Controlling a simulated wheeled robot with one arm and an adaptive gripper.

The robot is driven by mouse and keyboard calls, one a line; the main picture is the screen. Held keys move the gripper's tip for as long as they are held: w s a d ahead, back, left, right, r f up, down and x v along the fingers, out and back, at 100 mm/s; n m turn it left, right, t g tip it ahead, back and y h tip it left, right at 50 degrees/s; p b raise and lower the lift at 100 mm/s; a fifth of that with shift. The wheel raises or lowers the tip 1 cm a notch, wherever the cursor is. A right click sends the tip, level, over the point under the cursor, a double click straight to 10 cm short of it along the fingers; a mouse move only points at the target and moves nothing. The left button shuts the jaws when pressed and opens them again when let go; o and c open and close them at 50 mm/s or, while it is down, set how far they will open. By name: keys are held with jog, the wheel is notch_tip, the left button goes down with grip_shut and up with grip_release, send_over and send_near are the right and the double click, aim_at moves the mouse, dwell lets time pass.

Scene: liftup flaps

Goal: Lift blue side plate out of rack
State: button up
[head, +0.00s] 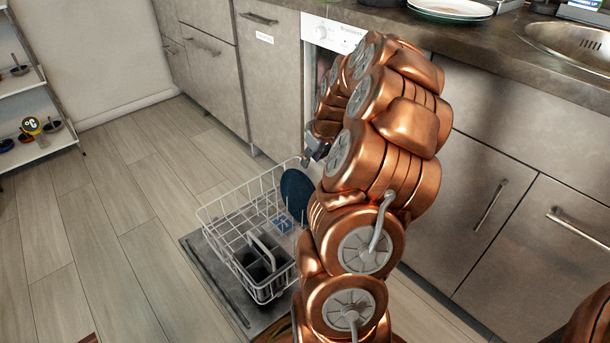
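The blue side plate (296,190) stands on edge at the far right side of the white wire rack (222,214). Its right part is hidden behind my copper arm. My gripper (312,157) shows only as a small grey and dark piece just above and right of the plate. Most of it is hidden behind my arm. I cannot tell whether its fingers are open or shut, or whether they touch the plate.
The rack sits on the lowered dishwasher door (212,272) and holds a dark cutlery basket (262,268). The dishwasher front (330,33) is behind my arm. Cabinets and a counter (490,50) with stacked plates and a sink stand right. The floor (100,235) is clear at left.

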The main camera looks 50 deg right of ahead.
aim_at(304, 175)
jog(key=shift+b+x, duration=0.85)
jog(key=shift+x, duration=3.6)
grip_shut()
jog(key=shift+r, duration=0.1)
notch_tip(304, 175, up, 14)
jog(key=p, duration=0.5)
